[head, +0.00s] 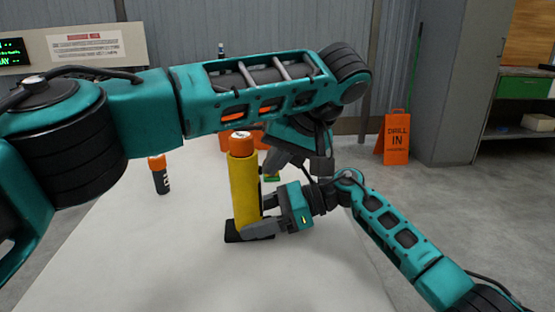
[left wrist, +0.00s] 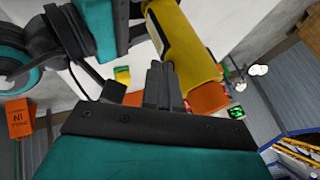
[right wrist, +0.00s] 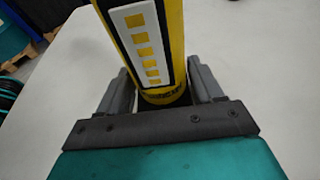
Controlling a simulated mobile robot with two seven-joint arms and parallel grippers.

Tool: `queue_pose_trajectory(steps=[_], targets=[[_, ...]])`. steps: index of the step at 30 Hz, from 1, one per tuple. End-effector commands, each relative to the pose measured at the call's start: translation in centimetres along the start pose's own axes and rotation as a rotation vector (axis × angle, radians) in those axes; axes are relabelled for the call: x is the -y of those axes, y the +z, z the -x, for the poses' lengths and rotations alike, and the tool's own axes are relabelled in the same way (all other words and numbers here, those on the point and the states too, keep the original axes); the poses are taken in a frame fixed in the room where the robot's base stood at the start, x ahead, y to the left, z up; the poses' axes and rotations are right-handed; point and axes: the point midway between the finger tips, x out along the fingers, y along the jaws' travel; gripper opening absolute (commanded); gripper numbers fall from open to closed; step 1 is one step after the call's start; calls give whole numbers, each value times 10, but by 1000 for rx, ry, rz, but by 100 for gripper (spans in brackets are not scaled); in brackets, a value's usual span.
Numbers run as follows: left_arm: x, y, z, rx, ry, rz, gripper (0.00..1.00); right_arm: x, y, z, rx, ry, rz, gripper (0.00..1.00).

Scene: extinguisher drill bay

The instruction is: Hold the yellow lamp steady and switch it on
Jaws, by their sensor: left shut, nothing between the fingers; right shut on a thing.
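The yellow lamp (head: 243,190) stands about upright on the white table, with an orange cap on top and a dark piece at its foot. My right gripper (head: 255,229) is shut around its lower body. In the right wrist view the lamp (right wrist: 178,40) sits between both fingers, its white strip of yellow squares facing that camera. My left gripper (head: 270,165) is shut and empty, beside the lamp's upper part. In the left wrist view its closed fingers (left wrist: 158,85) lie close to the lamp (left wrist: 185,45) and its orange cap (left wrist: 208,98); I cannot tell whether they touch.
A small green item (head: 272,178) and orange things lie behind the lamp, partly hidden by my left arm. An orange drill sign (head: 396,138) stands on the floor. The table's front (head: 210,285) is clear.

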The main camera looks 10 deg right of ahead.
Motion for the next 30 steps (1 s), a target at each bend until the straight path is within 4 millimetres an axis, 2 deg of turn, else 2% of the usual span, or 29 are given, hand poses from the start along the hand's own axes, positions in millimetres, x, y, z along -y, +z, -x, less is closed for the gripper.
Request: queue_pose_trajectory(steps=[5,17,20,30], targets=[[12,2,-8,4,-2,3,0,0,-4,0,-7,0,-4,39],[14,1,-5,5,-7,5,0,0,-4,1,-7,1,-5,39],[13,1,8,3,-5,5,0,0,-5,1,-8,1,-5,39],[11,1,76,-5,0,2,0,0,-4,0,-8,0,-4,39]])
